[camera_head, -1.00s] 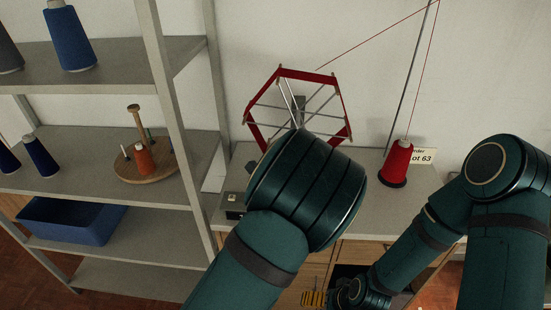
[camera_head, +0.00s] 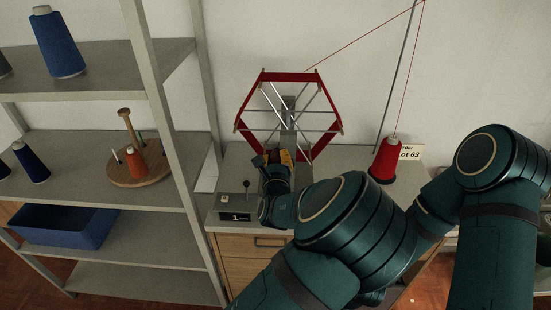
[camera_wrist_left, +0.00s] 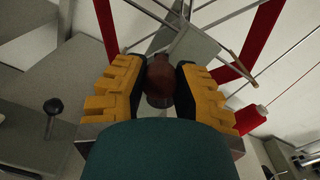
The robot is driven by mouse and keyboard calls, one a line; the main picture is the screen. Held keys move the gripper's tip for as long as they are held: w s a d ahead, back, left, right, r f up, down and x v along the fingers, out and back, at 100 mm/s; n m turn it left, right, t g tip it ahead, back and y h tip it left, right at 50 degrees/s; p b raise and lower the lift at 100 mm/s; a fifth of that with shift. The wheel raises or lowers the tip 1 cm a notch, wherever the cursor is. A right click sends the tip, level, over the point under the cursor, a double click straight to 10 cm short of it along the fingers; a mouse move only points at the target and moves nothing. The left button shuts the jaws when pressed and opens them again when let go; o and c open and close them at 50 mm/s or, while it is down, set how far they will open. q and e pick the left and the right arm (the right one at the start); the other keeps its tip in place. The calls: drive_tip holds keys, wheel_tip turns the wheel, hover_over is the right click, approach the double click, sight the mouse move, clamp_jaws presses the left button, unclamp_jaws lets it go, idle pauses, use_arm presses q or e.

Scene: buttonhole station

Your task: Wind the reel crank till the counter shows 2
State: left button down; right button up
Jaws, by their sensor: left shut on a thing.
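The reel (camera_head: 334,100) is a hexagonal frame with red yarn around its rim, standing at the back of the counter top. My left gripper (camera_head: 279,160) is in front of the reel's lower part. In the left wrist view its yellow-and-black fingers are shut on the brown crank knob (camera_wrist_left: 159,82). The crank arm behind the knob is mostly hidden. The counter (camera_head: 236,216) is a small black box at the front left of the top and shows 1. My right gripper is not in view.
A red yarn cone (camera_head: 387,160) stands right of the reel, its thread running up to a thin pole (camera_head: 401,75). A lever with a dark ball (camera_head: 246,183) stands beside the counter. A grey shelf (camera_head: 75,150) stands at the left, holding cones and a blue bin (camera_head: 66,222).

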use_arm(q)
drive_tip(key=shift+s+d+f, duration=0.1)
drive_tip(key=shift+f, duration=0.2)
drive_tip(key=c, duration=0.6)
unclamp_jaws()
drive_tip(key=shift+c, duration=0.2)
drive_tip(key=shift+r, duration=0.1)
drive_tip(key=s, duration=1.2)
drive_tip(key=shift+d+r, duration=0.2)
drive_tip(key=shift+d, duration=0.05)
drive_tip(key=shift+o, duration=0.2)
